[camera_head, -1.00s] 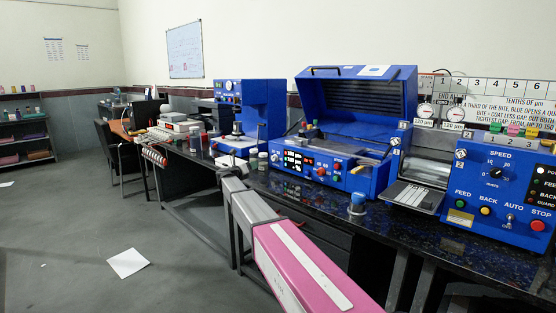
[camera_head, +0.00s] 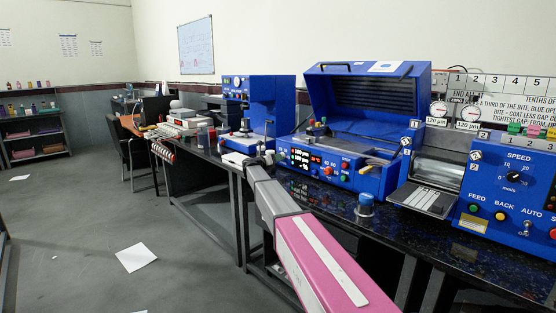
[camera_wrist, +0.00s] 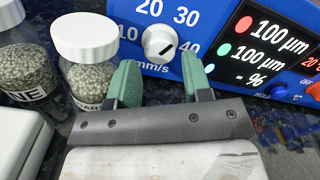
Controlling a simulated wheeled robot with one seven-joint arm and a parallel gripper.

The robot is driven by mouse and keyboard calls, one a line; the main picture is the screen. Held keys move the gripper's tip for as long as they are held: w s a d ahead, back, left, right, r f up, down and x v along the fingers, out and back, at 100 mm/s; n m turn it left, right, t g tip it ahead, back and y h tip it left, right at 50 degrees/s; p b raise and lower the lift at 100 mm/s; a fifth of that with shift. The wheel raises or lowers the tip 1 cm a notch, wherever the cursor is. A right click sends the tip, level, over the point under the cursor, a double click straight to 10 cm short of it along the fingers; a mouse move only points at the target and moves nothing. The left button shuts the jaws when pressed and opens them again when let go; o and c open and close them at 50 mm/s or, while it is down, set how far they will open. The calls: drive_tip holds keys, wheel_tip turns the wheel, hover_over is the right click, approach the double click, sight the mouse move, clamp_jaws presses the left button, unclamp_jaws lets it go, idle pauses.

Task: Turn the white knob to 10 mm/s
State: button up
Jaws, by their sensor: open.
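The white knob (camera_wrist: 160,44) is on the blue front panel of a machine, in the upper middle of the wrist view. Its printed scale reads 10, 20, 30, 40 and mm/s. A dark mark on its face slants toward the upper right, away from the 10 at the left. My gripper (camera_wrist: 161,80) is open and empty. Its two green fingers stand apart just below the knob in the picture, one to each side; no contact shows. In the head view the blue machine (camera_head: 368,178) is at centre, with my gripper (camera_head: 262,158) at its left end. The knob cannot be made out there.
A white-lidded jar (camera_wrist: 86,65) of grey pellets stands close left of the fingers. Another jar (camera_wrist: 27,70) is farther left.

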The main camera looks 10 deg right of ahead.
drive_tip(key=shift+x, duration=1)
drive_tip(key=c, duration=0.7)
drive_tip(key=shift+o, duration=0.3)
